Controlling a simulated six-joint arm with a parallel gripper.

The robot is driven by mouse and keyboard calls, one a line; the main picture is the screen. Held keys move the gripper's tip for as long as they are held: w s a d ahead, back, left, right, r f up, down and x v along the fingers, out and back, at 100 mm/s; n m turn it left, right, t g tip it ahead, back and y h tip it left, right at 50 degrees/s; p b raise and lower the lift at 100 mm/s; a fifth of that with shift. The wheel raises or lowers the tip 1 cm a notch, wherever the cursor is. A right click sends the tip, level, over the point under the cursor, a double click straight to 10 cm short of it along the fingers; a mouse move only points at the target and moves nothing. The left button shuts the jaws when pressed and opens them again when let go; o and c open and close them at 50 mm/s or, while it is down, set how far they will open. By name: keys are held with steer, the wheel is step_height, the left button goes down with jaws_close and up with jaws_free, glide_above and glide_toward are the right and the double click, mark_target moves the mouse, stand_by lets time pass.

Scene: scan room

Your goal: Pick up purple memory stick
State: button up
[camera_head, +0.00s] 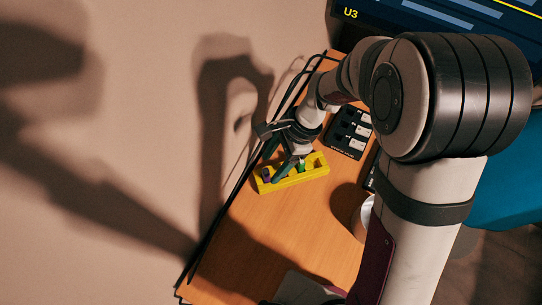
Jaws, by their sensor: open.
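A yellow holder (311,173) lies on the wooden desk near its back edge, below my gripper. A small dark purple item, likely the purple memory stick (266,174), stands in the left end of the holder. A green item (302,165) stands further right in the holder. My gripper (280,160) is open and reaches down over the holder. Its fingers partly cover the middle of the holder. I cannot tell whether a finger touches any stick.
The wooden desk (265,225) is clear in front of the holder. A dark keypad (348,132) lies right of the gripper. A round light object (366,213) is partly behind my arm. Dark cables run along the desk's left edge. A screen (440,15) is at the top right.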

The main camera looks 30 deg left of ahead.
mark_target(267, 171)
steer(key=x, duration=0.5)
steer(key=shift+w+a+f, duration=0.1)
steer(key=shift+w+f, duration=0.05)
steer(key=shift+w, duration=0.1)
jaws_close()
